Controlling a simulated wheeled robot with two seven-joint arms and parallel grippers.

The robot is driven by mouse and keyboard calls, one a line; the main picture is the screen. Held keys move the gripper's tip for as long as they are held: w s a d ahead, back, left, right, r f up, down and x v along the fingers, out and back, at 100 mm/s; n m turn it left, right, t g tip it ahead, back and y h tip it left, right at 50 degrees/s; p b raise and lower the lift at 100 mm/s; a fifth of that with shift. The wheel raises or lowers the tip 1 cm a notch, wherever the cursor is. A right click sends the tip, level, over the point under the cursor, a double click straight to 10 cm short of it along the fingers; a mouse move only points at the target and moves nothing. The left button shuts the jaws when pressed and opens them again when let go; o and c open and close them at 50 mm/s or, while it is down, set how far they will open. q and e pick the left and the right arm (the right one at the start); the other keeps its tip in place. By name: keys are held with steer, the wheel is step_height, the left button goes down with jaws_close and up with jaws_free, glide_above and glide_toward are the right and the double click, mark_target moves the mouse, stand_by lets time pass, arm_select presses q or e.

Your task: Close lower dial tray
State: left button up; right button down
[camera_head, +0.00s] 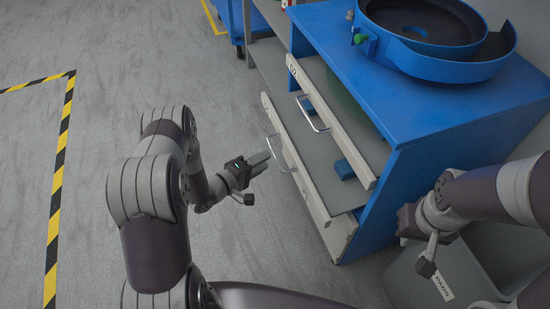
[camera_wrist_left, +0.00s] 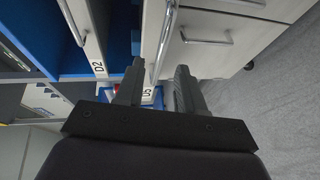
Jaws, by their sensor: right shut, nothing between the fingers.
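The lower tray (camera_head: 308,185) of the blue cabinet is pulled out, with a grey front and a metal bar handle (camera_head: 277,152). Blue pieces (camera_head: 344,169) lie inside it. My left gripper (camera_head: 262,161) is just in front of this handle. In the left wrist view my left gripper (camera_wrist_left: 158,80) has its fingers apart, and a handle bar (camera_wrist_left: 165,40) runs between them; I cannot tell whether they touch it. My right gripper (camera_head: 426,262) is shut and empty at the cabinet's right, over a grey bin.
The upper tray (camera_head: 335,125), also pulled out, sits above the lower one; its label (camera_wrist_left: 98,68) shows in the wrist view. A blue bowl feeder (camera_head: 435,60) stands on the cabinet (camera_head: 420,115). The grey bin (camera_head: 402,275) is at lower right. The floor at left is clear.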

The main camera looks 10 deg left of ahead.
mark_target(275, 155)
arm_select(q)
steer(key=b+x, duration=0.1)
steer(key=x, duration=0.4)
steer(key=shift+w+d+f, duration=0.1)
steer(key=shift+w+d, duration=0.05)
steer(key=shift+w, duration=0.15)
steer(key=shift+d, duration=0.1)
jaws_close()
